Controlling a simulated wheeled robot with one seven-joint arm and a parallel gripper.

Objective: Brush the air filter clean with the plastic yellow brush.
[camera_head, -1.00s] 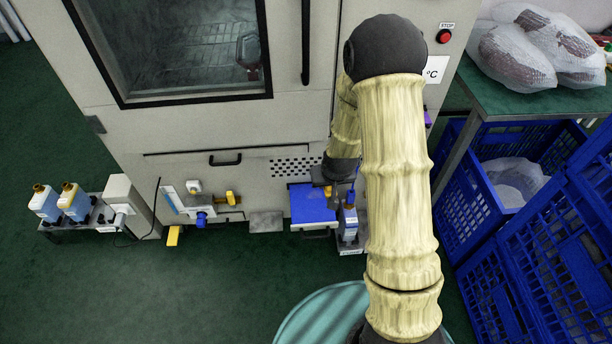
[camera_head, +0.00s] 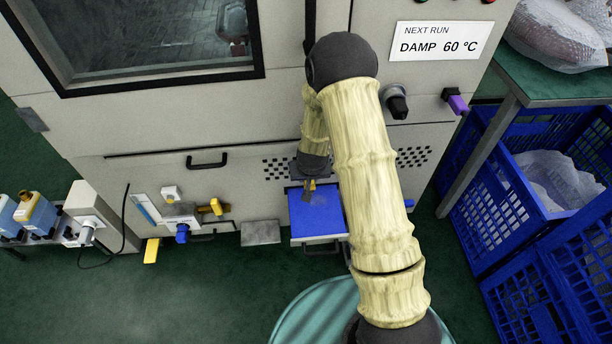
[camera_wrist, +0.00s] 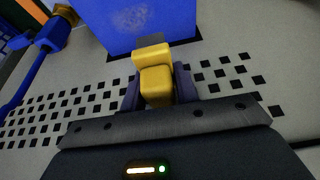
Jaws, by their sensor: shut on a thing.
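My gripper (camera_head: 309,186) is shut on a yellow block-shaped piece, the yellow brush (camera_wrist: 155,78), seen between the dark fingers in the wrist view. The brush's bristles are hidden there. The air filter seems to be the flat blue panel (camera_head: 318,214) on a pulled-out tray low on the cabinet front. My gripper is over its back edge, left of its middle. In the wrist view the blue panel (camera_wrist: 110,25) lies just beyond the brush and bears a pale dusty patch. I cannot tell whether the brush touches it.
The grey cabinet (camera_head: 110,130) stands behind, with perforated vents and a "DAMP 60 °C" label (camera_head: 436,41). Left of the panel are a yellow-handled valve (camera_head: 212,207) and a blue knob (camera_head: 182,233). Blue crates (camera_head: 500,195) stand at the right. Open green floor lies at front left.

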